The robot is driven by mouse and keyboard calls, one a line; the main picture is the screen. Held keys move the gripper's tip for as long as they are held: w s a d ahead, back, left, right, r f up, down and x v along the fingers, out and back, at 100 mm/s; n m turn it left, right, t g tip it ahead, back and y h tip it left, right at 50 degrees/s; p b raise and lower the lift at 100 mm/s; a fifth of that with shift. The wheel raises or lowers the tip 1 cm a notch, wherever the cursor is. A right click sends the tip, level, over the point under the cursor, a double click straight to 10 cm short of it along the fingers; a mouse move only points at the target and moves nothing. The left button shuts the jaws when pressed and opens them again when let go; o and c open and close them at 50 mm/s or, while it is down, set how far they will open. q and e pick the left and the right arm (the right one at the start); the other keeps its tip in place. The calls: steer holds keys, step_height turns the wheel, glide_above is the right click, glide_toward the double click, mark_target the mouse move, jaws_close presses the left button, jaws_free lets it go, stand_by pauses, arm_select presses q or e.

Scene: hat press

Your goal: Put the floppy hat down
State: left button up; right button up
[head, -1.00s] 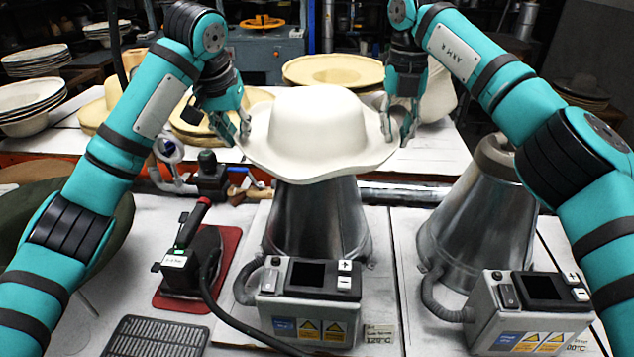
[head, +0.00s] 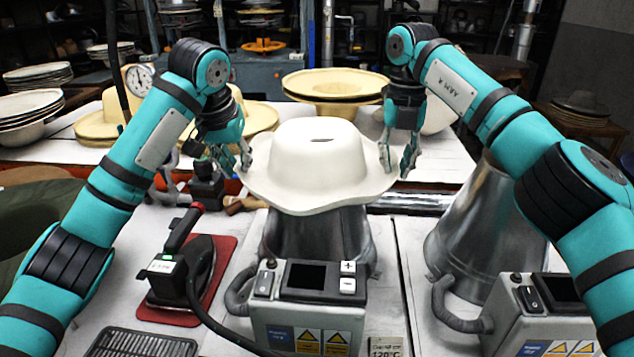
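The floppy hat (head: 318,160) is cream white, with a wide wavy brim and a small dark slit in the top of its crown. It is in the middle of the head view, crown up and roughly level, over a metal cone (head: 340,238). The brim hides the cone's top, so I cannot tell whether hat and cone touch. My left gripper (head: 238,158) is at the left edge of the brim and appears shut on it. My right gripper (head: 398,160) is at the right edge and likewise appears shut on the brim. The brim partly hides the contact.
A control box (head: 312,310) stands before the cone. An iron (head: 185,270) rests on a red pad (head: 225,262) at the left. A second metal cone (head: 478,235) stands at the right. Straw hats (head: 335,84) and a stack of pale hats (head: 25,115) are on the tables behind.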

arm_select(q)
steer(key=shift+o, duration=1.4)
steer(key=shift+r, duration=0.1)
arm_select(e)
steer(key=shift+o, duration=1.4)
steer(key=shift+r, duration=0.1)
arm_select(q)
steer(key=shift+r, duration=0.1)
arm_select(e)
step_height(320, 180, up, 7)
steer(key=shift+a+f, duration=0.15)
steer(key=shift+f, duration=0.05)
arm_select(q)
steer(key=v, duration=1.1)
steer(key=shift+s+r, duration=0.2)
steer(key=shift+r, duration=0.1)
arm_select(e)
steer(key=shift+r, duration=0.5)
